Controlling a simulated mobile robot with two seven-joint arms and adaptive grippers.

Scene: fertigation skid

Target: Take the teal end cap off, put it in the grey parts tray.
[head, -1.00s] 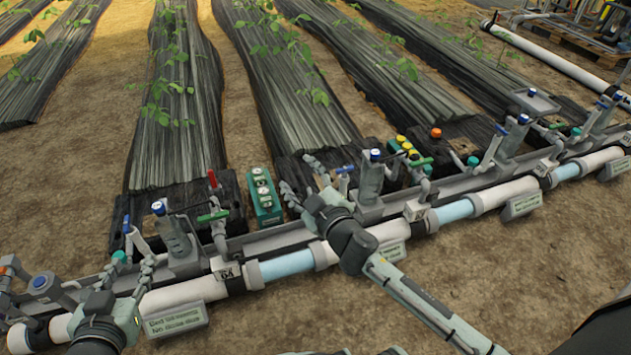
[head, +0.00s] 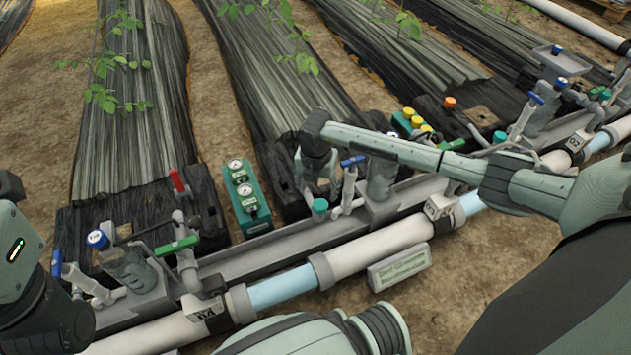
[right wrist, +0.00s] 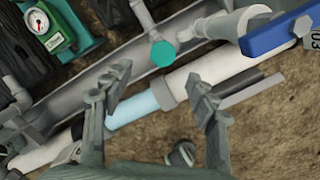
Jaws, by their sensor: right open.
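My left gripper is out of view.
A white main pipe (head: 380,245) with light-blue sections runs along the front. A teal gauge box (head: 245,196) stands left of my right gripper. A blue-handled valve (head: 352,161) is close by on its right. Another teal cap (head: 500,137) is farther right.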

